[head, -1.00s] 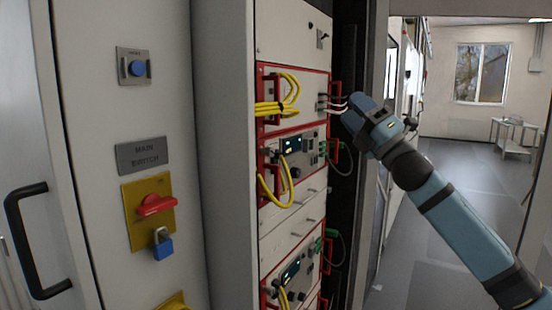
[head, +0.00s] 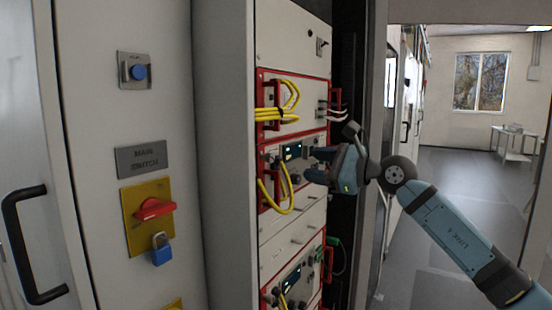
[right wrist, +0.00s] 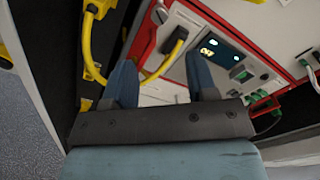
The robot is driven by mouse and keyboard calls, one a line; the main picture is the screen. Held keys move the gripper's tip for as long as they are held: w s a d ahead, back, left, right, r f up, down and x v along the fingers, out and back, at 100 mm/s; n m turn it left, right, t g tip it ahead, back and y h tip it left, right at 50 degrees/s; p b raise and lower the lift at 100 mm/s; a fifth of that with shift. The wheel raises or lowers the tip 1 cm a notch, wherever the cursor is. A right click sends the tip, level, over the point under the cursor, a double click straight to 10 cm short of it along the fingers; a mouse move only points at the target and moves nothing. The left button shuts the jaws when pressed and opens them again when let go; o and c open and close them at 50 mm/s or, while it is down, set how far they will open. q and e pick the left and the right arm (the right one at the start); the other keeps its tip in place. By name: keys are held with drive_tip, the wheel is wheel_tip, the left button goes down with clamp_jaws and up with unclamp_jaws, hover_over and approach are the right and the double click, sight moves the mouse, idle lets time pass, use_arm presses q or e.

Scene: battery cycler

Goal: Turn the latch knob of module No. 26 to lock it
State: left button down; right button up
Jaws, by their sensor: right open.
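A red-framed module (head: 270,155) with a small lit display (head: 292,152) and dark knobs is in the rack. I cannot read a number 26 on it. My right gripper (head: 312,166) is in front of this module's right part, with its fingers pointing left and covering some of its controls. In the right wrist view the open gripper (right wrist: 163,82) has its two blue fingers apart, with nothing held between them. The module panel (right wrist: 235,70) with its lit display (right wrist: 213,45) shows beyond the fingers. I cannot tell which knob is the latch. My left gripper is not in view.
Yellow cables (head: 288,95) loop from the modules, and one (right wrist: 165,62) runs close to the fingers. A second red-framed module (head: 291,283) sits lower in the rack. A cabinet with a red main switch (head: 155,208) and blue padlock (head: 162,250) stands left. The aisle is open at right.

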sight(273, 159)
drive_tip(key=p+x, duration=0.2)
drive_tip(key=x, duration=0.9)
drive_tip(key=c, duration=0.9)
